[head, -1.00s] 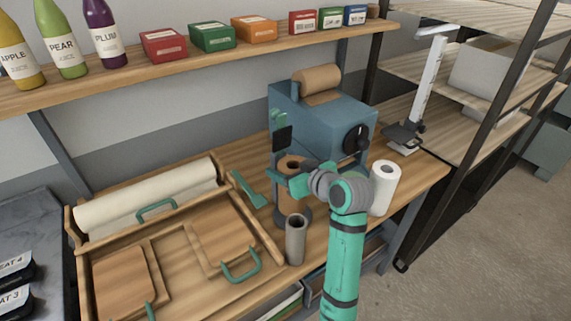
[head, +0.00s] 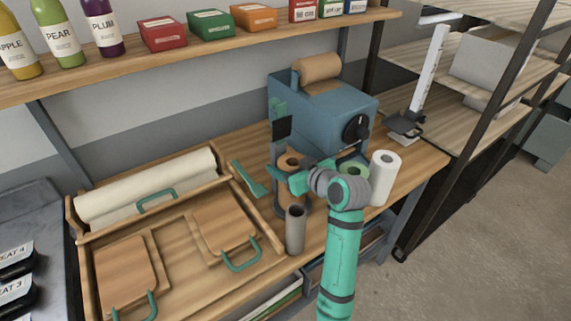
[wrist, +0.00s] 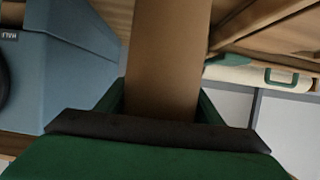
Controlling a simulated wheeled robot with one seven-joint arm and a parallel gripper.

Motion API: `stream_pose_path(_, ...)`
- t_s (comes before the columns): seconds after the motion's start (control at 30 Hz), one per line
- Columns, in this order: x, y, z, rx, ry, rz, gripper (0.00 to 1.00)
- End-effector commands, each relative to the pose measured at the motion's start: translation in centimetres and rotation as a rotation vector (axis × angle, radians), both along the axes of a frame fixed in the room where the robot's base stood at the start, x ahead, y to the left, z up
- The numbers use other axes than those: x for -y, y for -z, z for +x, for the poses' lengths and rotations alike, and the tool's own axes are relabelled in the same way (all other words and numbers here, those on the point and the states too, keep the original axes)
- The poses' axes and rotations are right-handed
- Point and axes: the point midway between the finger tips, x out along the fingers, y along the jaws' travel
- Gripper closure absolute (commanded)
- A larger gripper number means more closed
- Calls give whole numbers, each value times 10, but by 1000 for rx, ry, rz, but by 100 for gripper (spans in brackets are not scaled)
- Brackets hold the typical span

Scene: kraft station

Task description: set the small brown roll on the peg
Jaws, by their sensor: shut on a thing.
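The small brown roll (head: 289,194) stands upright in my gripper (head: 289,178), in front of the blue machine. Its open top end shows in the head view. In the wrist view the brown roll (wrist: 166,55) fills the space between the two fingers, which are shut on it. A dark round base (head: 304,209) shows low beside the roll. The peg itself cannot be made out; the roll and gripper cover that spot. I cannot tell whether the roll's lower end is around the peg or above it.
A grey tube (head: 295,231) stands close in front of the roll. A green-topped roll (head: 352,168) and a white roll (head: 384,178) stand to the right. The blue machine (head: 320,115) is behind. A wooden tray (head: 180,265) with boards lies left.

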Motion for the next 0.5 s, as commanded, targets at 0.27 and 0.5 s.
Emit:
stream_pose_path(0.27, 0, -1, 0, 1, 0, 1, 18)
stream_pose_path(0.5, 4, -2, -5, -1, 0, -1, 18)
